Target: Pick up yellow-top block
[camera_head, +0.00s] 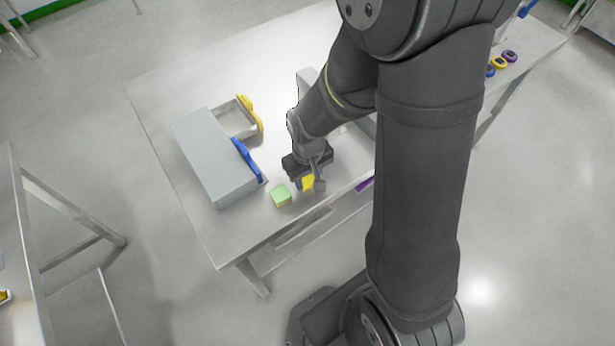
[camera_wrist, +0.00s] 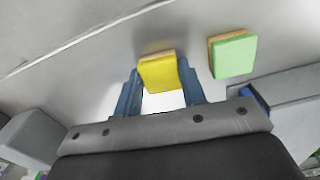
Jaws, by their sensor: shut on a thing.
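The yellow-top block (camera_wrist: 159,73) sits between the two fingers of my gripper (camera_wrist: 160,92) in the wrist view. Its top is yellow and a tan side shows along one edge. My gripper is shut on it. In the head view the yellow-top block (camera_head: 308,183) shows at the fingertips of my gripper (camera_head: 309,184), near the front edge of the table. I cannot tell whether the block touches the table. Part of it is hidden by my gripper.
A green-top block (camera_head: 281,195) lies just left of my gripper, apart from it; it also shows in the wrist view (camera_wrist: 233,55). A grey drawer cabinet (camera_head: 205,155) stands at left, its yellow-handled drawer (camera_head: 238,120) open. A blue handle (camera_head: 246,158) is nearer. The table's (camera_head: 235,235) front-left corner is clear.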

